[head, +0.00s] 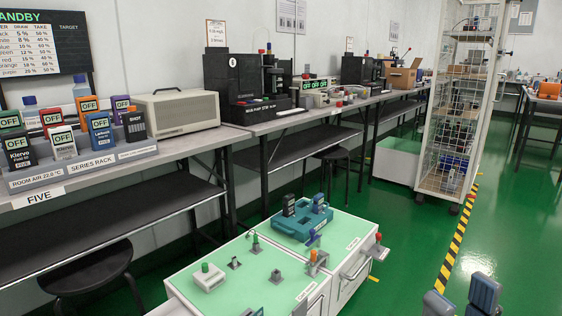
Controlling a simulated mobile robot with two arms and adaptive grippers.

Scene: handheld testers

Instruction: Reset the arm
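My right gripper (461,298) shows at the bottom right, over the green floor. Its two blue-grey fingers stand apart with nothing between them, so it is open and empty. It is to the right of the mint-topped cabinet and touches nothing that I can see. My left gripper cannot be made out. A small dark piece sits at the bottom edge of the cabinet top, too cut off to identify. Several handheld testers reading OFF, such as a red one (54,120) and a blue one (100,132), stand in the grey series rack (88,168) on the left bench.
The mint-topped cabinet (240,293) carries a teal case (290,228) with testers and small fixtures. Behind it are a dark stool (90,268), a beige box (180,113) and a black machine (240,85). A wire cage trolley (446,130) stands farther back. The right floor is clear.

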